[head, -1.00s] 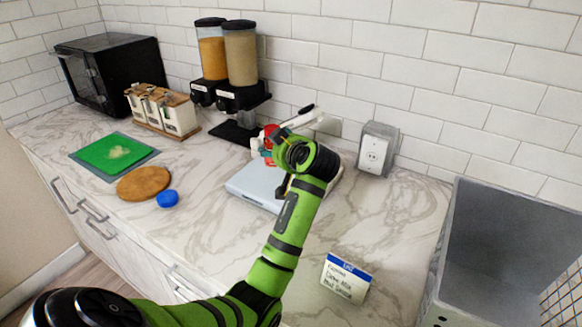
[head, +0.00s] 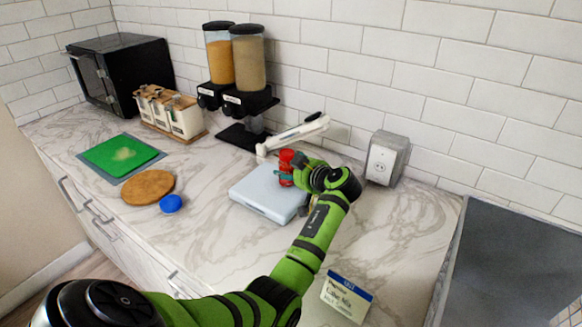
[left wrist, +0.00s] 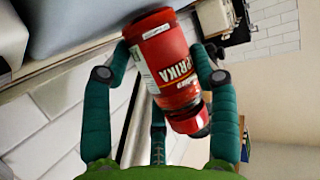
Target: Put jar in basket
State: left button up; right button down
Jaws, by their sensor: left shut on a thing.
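The red jar (left wrist: 172,65), labelled as paprika, is gripped between the teal fingers of my left gripper (left wrist: 163,72) in the left wrist view. In the head view the jar (head: 286,166) shows as a red shape above the pale scale-like platform (head: 262,198), partly hidden by my left gripper (head: 300,172). I cannot tell whether the jar touches the platform. No clear basket shows; a large grey open container (head: 515,265) stands at the right edge, partly cut off. My right gripper is not in view.
A grey outlet box (head: 386,158) is by the wall. Behind are a white arm-like tool (head: 296,133) and dispensers (head: 236,70). A blue lid (head: 171,203) and round board (head: 147,187) lie left.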

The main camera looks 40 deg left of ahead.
pick_arm(q)
jog(key=shift+f, duration=0.1)
jog(key=shift+f, duration=0.1)
jog(key=o, duration=0.9)
jog(key=shift+o, duration=0.2)
